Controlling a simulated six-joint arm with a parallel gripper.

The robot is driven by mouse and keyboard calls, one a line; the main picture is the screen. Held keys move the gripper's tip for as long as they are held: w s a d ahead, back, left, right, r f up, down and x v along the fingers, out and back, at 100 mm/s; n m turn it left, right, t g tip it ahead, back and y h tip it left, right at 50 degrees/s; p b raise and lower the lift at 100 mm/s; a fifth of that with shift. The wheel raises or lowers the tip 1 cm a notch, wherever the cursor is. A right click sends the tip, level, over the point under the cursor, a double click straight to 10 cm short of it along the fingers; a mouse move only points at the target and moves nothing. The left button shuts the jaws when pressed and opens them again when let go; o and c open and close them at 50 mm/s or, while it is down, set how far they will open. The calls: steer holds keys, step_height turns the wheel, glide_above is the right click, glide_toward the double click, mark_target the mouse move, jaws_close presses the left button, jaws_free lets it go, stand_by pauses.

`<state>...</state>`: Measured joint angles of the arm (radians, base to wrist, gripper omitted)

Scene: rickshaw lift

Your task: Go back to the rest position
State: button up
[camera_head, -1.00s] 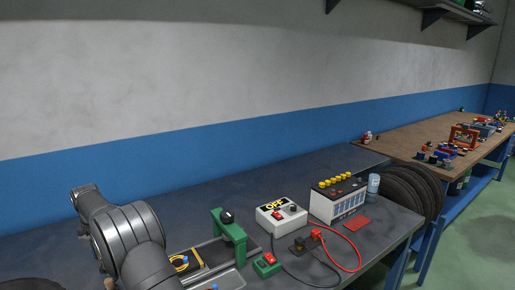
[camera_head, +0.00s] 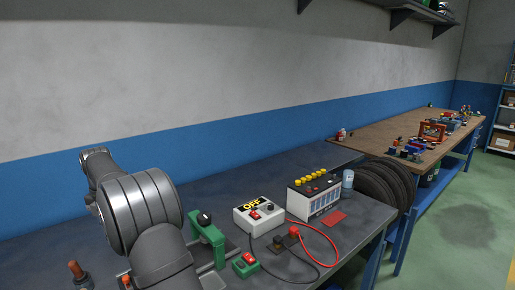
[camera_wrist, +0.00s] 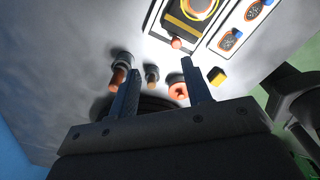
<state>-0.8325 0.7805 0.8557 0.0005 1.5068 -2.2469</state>
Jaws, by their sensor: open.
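My gripper (camera_wrist: 160,66) shows in the wrist view with its two fingers spread and nothing between them. Past the fingertips are the grey bench top and several small copper-coloured and dark cylindrical parts (camera_wrist: 151,75). Whether the fingers touch any of them I cannot tell. In the head view my arm fills the lower left, and my gripper is hidden there.
A green fixture (camera_head: 207,240), a small green box with a red switch (camera_head: 246,264), a control box marked OFF (camera_head: 259,215) and a battery (camera_head: 314,197) stand right of my arm. A red cable (camera_head: 333,250) loops near the bench's front. The bench behind them is clear.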

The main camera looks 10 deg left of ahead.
steer(key=w+d+f+m, duration=0.2)
steer(key=d+f+m, duration=0.1)
steer(key=d+f, duration=0.3)
steer(key=d, duration=0.2)
steer(key=shift+w+d+f+m, duration=0.35)
steer(key=shift+w+f+m, duration=0.05)
steer(key=s+a+r+n, duration=0.3)
steer(key=a+r+n, duration=0.1)
steer(key=a+r, duration=0.4)
steer(key=s+a+f, duration=0.2)
steer(key=a+f, duration=0.2)
steer(key=a, duration=0.3)
steer(key=shift+s+a+n, duration=0.15)
steer(key=shift+s+n, duration=0.15)
steer(key=shift+s, duration=0.1)
